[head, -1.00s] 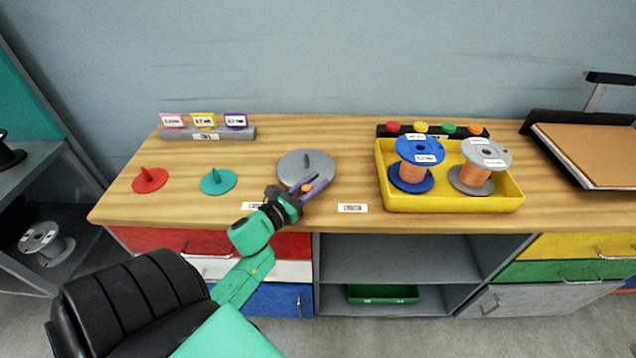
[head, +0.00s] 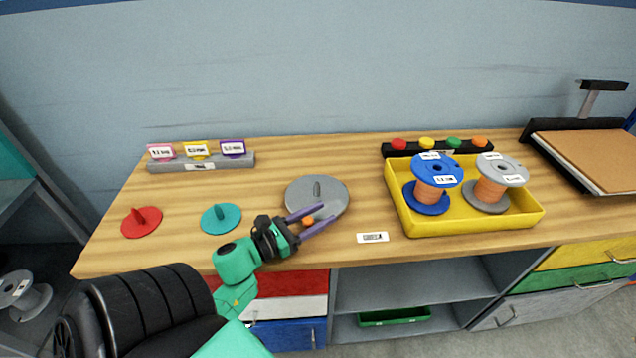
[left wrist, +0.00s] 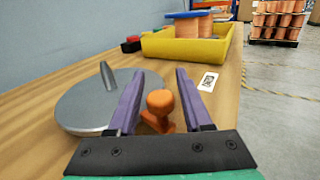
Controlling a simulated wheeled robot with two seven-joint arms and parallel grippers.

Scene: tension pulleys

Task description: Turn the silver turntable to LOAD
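The silver turntable (head: 332,190) is a flat grey disc with an upright fin, lying on the wooden bench. An orange knob (head: 308,221) stands at its near edge. My left gripper (head: 327,213) is open at the disc's near side, its purple fingers on either side of the knob. In the left wrist view the knob (left wrist: 160,102) sits between the fingers with small gaps, and the turntable (left wrist: 85,112) lies to the left. A white label (head: 372,237) is on the bench front; its text is unreadable. My right gripper is not in view.
A teal disc (head: 221,222) and a red disc (head: 138,228) lie left of the turntable. A yellow tray (head: 475,226) with two copper spools stands to the right. A grey holder with cards (head: 180,166) is at the back left.

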